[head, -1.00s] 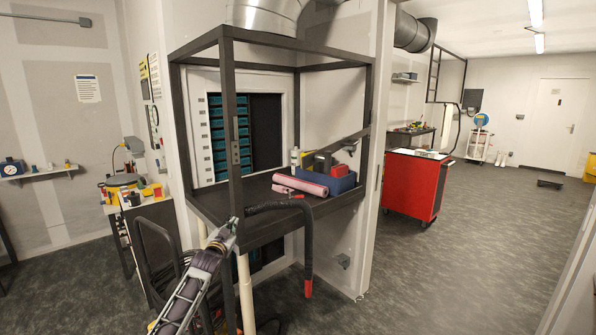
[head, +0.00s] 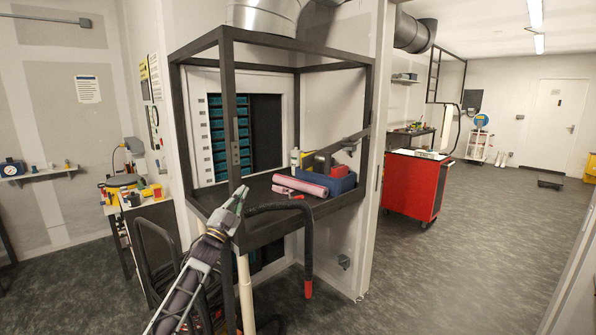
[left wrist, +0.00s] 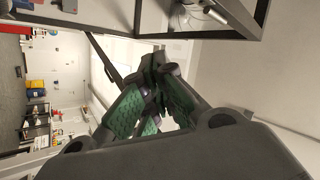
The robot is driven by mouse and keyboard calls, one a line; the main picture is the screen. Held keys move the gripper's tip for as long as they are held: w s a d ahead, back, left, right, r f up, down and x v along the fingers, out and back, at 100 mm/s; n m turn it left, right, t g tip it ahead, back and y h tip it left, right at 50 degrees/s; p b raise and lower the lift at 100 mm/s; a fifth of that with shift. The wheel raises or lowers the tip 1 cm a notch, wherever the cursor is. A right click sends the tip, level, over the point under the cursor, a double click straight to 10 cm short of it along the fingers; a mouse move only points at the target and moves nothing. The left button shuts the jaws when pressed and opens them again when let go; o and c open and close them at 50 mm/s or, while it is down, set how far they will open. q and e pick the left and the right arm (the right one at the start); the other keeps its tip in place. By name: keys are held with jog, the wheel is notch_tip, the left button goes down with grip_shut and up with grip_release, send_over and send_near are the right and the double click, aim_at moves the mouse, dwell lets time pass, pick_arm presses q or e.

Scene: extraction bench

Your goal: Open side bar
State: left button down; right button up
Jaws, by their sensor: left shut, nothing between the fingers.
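The black bench frame (head: 228,110) stands in the middle of the head view. A dark side bar (head: 357,137) slopes down and left from its right post; where it ends is hard to make out behind the items. A grey plate (head: 235,152) is on the near post. My left gripper (head: 239,194) is shut and empty, pointing up in front of the near post, below the plate and near the bench's front corner. In the left wrist view its green-padded fingers (left wrist: 158,75) are close together, with dark frame pieces beyond. My right gripper is not in view.
On the bench top lie a pink roll (head: 300,185) and a blue bin (head: 340,184) with items. A black hose (head: 307,245) with a red end hangs over the front edge.

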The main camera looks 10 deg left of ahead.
pick_arm(q)
jog(key=s+d+r+m+g+h, duration=0.35)
jog(key=s+d+m+h, duration=0.25)
jog(key=m+h, duration=0.6)
jog(key=s+d+f+m+g+h, duration=0.1)
jog(key=s+d+f+m+g, duration=0.2)
jog(key=s+m+g, duration=0.5)
jog(key=s+d+f+m+g, duration=0.2)
jog(key=s+m+g, duration=0.2)
jog(key=m+g, duration=0.65)
jog(key=s+d+f+m+g+h, duration=0.1)
jog(key=s+d+f+m+g, duration=0.2)
jog(key=s+m+g, duration=0.55)
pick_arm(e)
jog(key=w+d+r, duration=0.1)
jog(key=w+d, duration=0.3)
pick_arm(q)
jog(key=s+a+r+m+y+b, duration=0.1)
jog(key=a+r+m+y+b, duration=0.1)
jog(key=r+b, duration=0.4)
jog(key=a+r+m+y+b, duration=0.1)
jog(key=a+r+m+b, duration=0.1)
jog(key=a+r+b, duration=0.3)
jog(key=shift+s+r+m+t+y+b, duration=0.4)
jog(key=shift+r+b, duration=0.25)
jog(key=shift+r, duration=1.2)
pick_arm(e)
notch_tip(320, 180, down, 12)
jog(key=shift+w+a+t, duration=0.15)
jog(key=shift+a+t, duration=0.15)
